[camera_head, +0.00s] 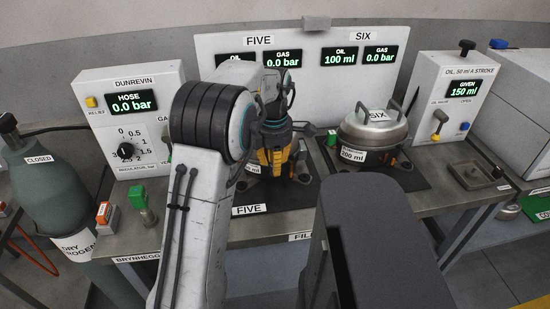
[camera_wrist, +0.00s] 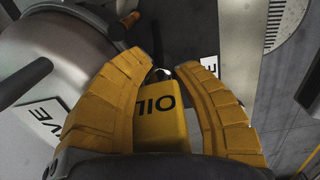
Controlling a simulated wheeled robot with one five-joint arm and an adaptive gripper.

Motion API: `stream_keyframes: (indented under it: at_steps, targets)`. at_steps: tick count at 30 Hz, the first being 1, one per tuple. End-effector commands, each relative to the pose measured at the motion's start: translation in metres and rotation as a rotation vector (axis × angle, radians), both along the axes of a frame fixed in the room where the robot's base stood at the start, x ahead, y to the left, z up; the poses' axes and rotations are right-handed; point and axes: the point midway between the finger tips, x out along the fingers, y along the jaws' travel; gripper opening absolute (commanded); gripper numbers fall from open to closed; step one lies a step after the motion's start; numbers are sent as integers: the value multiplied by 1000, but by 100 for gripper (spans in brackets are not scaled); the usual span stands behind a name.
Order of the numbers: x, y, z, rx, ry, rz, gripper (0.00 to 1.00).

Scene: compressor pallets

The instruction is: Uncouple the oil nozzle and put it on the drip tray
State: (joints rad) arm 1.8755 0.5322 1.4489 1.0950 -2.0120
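In the wrist view, a yellow block marked OIL (camera_wrist: 162,122), which looks like the oil nozzle, lies between the two yellow fingers of my gripper (camera_wrist: 164,68). The fingers flank it closely. I cannot tell whether both press on it. The metal vessel of compressor FIVE (camera_wrist: 75,60) is at the left of that view. In the head view my gripper (camera_head: 276,160) points down at pallet FIVE (camera_head: 249,210), and my arm hides most of that compressor. A dark shallow tray, likely the drip tray (camera_head: 480,187), sits at the right end of the bench.
Compressor SIX (camera_head: 374,128) stands right of my gripper. The oil dispenser (camera_head: 455,90), reading GIVEN 150 ml, is behind the tray. The nitrogen regulator box (camera_head: 128,110) and a green cylinder (camera_head: 60,190) are at left. Red (camera_head: 103,213) and green (camera_head: 145,205) fittings sit at the front left.

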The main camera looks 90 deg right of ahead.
Motion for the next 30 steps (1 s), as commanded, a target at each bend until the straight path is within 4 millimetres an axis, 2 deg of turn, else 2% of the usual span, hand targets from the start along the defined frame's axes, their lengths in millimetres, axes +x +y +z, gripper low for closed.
stream_keyframes:
  at_steps: [1,8,18,30]
  targets:
    - [0,0,0,0,0,0,19]
    - [0,0,0,0,0,0,0]
    - [0,0,2,-1,1,0,0]
    - [0,1,15,-1,1,0,0]
